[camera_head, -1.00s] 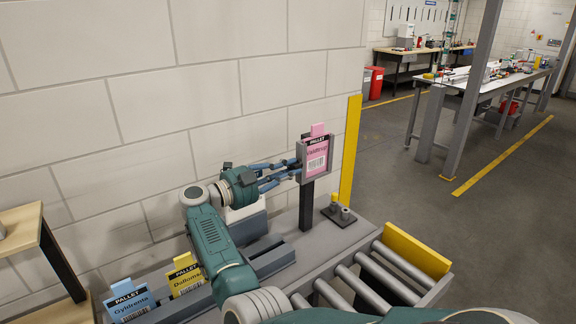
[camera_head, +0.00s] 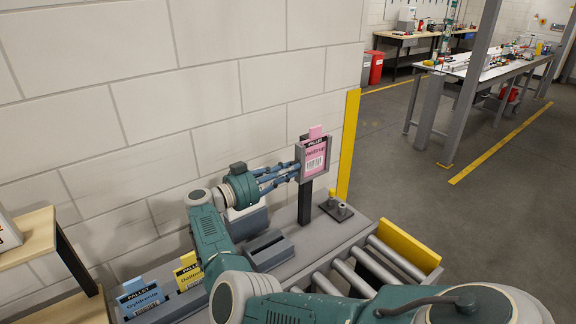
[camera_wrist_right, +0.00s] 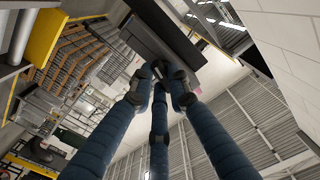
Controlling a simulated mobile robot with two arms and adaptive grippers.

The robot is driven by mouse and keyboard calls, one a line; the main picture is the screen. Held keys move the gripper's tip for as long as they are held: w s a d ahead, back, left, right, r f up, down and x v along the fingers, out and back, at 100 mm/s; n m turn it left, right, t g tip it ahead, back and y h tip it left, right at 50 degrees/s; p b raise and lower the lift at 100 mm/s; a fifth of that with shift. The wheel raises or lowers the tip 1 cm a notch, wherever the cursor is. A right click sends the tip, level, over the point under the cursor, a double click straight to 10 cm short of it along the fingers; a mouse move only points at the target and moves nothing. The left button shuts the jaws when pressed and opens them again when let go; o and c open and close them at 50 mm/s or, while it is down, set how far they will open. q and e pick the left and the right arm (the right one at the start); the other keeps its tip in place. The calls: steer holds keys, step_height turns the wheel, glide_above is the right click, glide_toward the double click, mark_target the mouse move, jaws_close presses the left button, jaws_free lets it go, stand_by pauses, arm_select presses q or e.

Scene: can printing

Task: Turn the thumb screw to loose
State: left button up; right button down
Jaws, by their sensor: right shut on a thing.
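A grey sign frame (camera_head: 329,156) with a pink PALLET card (camera_head: 314,154) stands on a dark post at the end of the roller stand. My right gripper (camera_head: 293,170) reaches it from the left, its blue fingers drawn together at the frame's left side. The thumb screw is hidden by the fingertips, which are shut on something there. In the right wrist view the fingers of the right gripper (camera_wrist_right: 160,84) close in beside a dark block, likely the underside of the frame. My left gripper is not in view.
A black plate with small pegs (camera_head: 337,210) lies right of the post. Rollers (camera_head: 353,280) and a yellow end stop (camera_head: 409,246) are in front. Blue (camera_head: 140,296) and yellow (camera_head: 187,272) cards stand at left. The wall is close behind; open floor lies right.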

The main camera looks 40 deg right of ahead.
steer(key=shift+r+n+p, duration=0.15)
steer(key=shift+n+p, duration=1.4)
steer(key=shift+n, duration=2.25)
steer(key=c, duration=1.7)
jaws_free()
steer(key=shift+o, duration=0.2)
